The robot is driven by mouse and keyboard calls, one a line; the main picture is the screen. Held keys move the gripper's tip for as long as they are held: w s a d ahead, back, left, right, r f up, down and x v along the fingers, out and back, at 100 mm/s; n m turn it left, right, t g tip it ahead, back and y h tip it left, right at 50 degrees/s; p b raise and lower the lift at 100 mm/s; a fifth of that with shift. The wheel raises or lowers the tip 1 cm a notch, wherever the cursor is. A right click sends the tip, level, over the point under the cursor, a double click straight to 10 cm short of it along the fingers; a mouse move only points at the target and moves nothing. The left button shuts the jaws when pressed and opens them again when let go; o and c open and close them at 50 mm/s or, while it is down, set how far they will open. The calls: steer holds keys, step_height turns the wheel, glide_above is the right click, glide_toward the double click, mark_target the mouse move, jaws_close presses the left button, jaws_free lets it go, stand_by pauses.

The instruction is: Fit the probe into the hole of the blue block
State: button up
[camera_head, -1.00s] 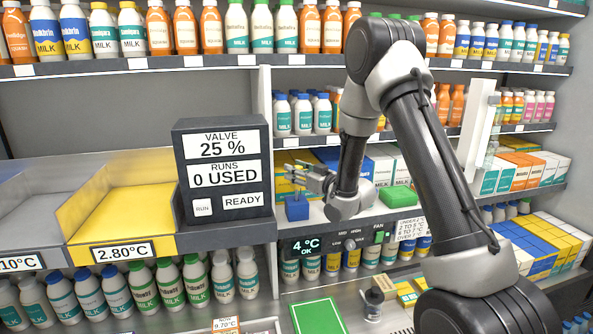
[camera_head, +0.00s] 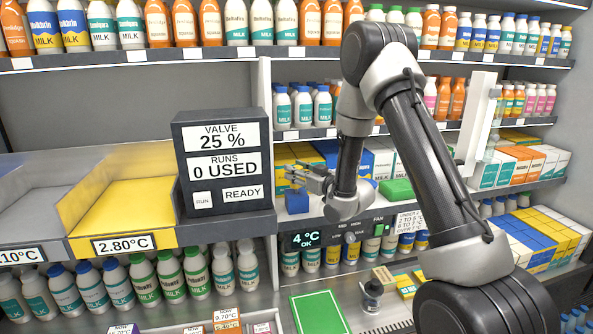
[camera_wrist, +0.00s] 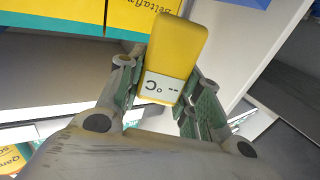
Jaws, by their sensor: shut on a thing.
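The blue block (camera_head: 297,202) stands on the shelf ledge, just right of the dark display box. Its hole does not show in either view. My gripper (camera_head: 298,178) is right above the block in the head view. In the wrist view my gripper (camera_wrist: 158,100) is shut on the probe (camera_wrist: 178,45), a yellow body with a "-- °C" display. The probe's tip is hidden in the wrist view, and I cannot make out the probe in the head view. I cannot tell whether the probe touches the block.
The valve display box (camera_head: 222,165) stands close on the left. A green block (camera_head: 397,190) lies to the right on the same shelf. A panel with knobs and "4 °C OK" (camera_head: 305,241) runs along the front below. Cartons and bottles fill the shelf behind.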

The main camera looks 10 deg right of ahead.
steer(key=shift+f, duration=0.95)
steer(key=o, duration=1.1)
steer(key=v, duration=1.2)
